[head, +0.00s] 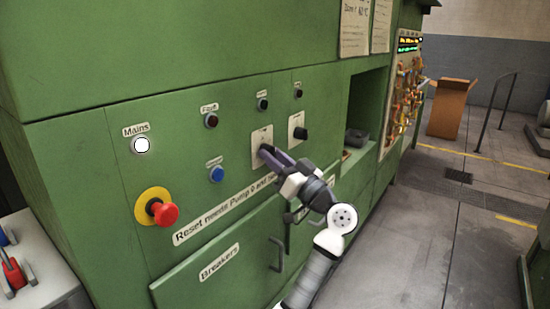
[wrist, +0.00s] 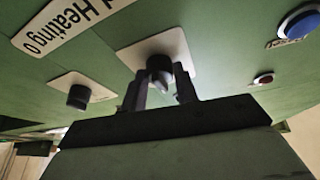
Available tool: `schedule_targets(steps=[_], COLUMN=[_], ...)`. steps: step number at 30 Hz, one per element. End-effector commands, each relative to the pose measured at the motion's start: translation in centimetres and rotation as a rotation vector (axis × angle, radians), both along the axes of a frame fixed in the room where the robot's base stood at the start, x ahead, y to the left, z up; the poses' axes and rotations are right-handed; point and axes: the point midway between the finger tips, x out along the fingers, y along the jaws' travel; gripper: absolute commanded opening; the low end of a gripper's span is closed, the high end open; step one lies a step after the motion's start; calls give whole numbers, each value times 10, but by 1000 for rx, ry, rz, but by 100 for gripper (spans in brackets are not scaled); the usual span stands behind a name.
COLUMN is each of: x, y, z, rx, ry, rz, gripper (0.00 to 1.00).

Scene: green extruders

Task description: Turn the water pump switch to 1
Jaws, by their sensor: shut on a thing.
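My gripper (head: 268,151) reaches the green panel in the head view. Its fingers are shut on the dark knob of a rotary switch on a pale plate (head: 259,136). In the wrist view the knob (wrist: 160,67) sits between the two fingertips (wrist: 159,85), in front of its plate (wrist: 176,44). A second dark rotary switch (head: 301,133) is to the right, and it also shows at left in the wrist view (wrist: 78,96). The plate markings are too small to read, so I cannot tell which switch is the water pump or its position.
A blue button (head: 216,174), a red emergency stop (head: 163,212) on yellow and a lit white Mains lamp (head: 141,145) are to the left. Small dark lamps (head: 211,120) are above. A breaker door handle (head: 278,255) projects below. Open floor (head: 420,230) lies to the right.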

Motion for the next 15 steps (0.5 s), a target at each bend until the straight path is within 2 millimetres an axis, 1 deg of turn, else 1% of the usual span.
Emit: schedule_targets(steps=[8,15], x=[-1,-2], y=[0,0], z=[0,2], rx=[30,121], ry=[43,168], rz=[0,-3], gripper=[7,7])
